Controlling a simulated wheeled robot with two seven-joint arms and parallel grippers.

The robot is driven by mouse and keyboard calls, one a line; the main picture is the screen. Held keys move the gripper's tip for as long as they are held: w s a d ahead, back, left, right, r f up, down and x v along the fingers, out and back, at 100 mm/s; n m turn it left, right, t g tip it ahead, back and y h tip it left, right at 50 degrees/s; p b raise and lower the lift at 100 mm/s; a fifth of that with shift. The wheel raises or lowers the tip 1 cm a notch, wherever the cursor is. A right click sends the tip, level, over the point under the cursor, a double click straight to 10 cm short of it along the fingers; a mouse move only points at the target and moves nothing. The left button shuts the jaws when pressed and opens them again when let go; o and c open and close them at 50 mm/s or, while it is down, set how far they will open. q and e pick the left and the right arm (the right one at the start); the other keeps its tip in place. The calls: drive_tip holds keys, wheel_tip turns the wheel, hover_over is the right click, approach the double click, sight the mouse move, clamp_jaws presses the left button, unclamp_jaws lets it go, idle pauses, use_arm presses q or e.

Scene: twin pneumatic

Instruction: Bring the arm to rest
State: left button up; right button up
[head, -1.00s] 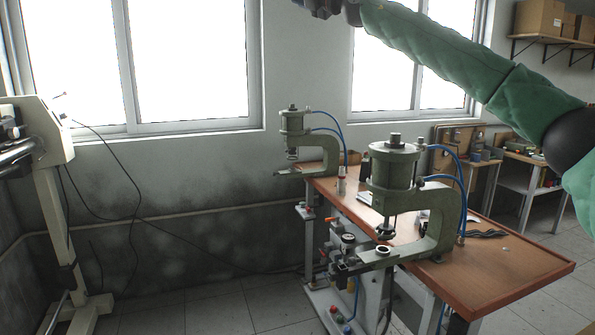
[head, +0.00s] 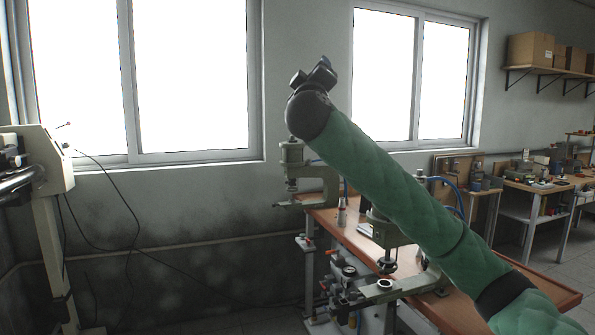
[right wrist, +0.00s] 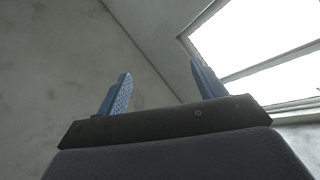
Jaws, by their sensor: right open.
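My right arm, in a green padded sleeve, crosses the head view from the lower right up to the middle. My right gripper (head: 322,70) is at its upper end, in front of the wall between the two windows. In the right wrist view the right gripper (right wrist: 158,88) has its two blue fingers wide apart with nothing between them. Beyond them are only bare wall and a window. My left gripper is not in either view.
Two green pneumatic presses stand on a wooden-topped bench: the far press (head: 318,180) and the near press (head: 386,225), partly hidden by my arm. A grey-white machine (head: 40,165) stands at left. A shelf with boxes (head: 530,48) is at right.

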drive_tip(key=s+d+f+m+g+y, duration=0.15)
drive_tip(key=s+d+f+g, duration=0.35)
drive_tip(key=f, duration=1.4)
drive_tip(key=s+d+f+m+g+y, duration=0.15)
drive_tip(key=s+f+g, duration=0.4)
drive_tip(key=f, duration=1.45)
drive_tip(key=s+d+f+m+g, duration=0.25)
drive_tip(key=s+f, duration=0.55)
drive_tip(key=f, duration=1.1)
drive_tip(key=s+d+f+m+g, duration=0.1)
drive_tip(key=s+d+f+g, duration=0.1)
drive_tip(key=s+f, duration=0.7)
drive_tip(key=s+d+f+g, duration=0.25)
drive_tip(key=s+f, duration=0.45)
drive_tip(key=f, duration=0.5)
drive_tip(key=s+f+g, duration=0.2)
drive_tip(key=s+f, duration=0.3)
drive_tip(key=s, duration=0.4)
drive_tip(key=s+f+g, duration=0.2)
drive_tip(key=s+f, duration=0.4)
drive_tip(key=s, duration=0.3)
drive_tip(key=shift+s+a+f+m, duration=0.15)
drive_tip(key=shift+a+m, duration=0.2)
drive_tip(key=shift+a, duration=0.1)
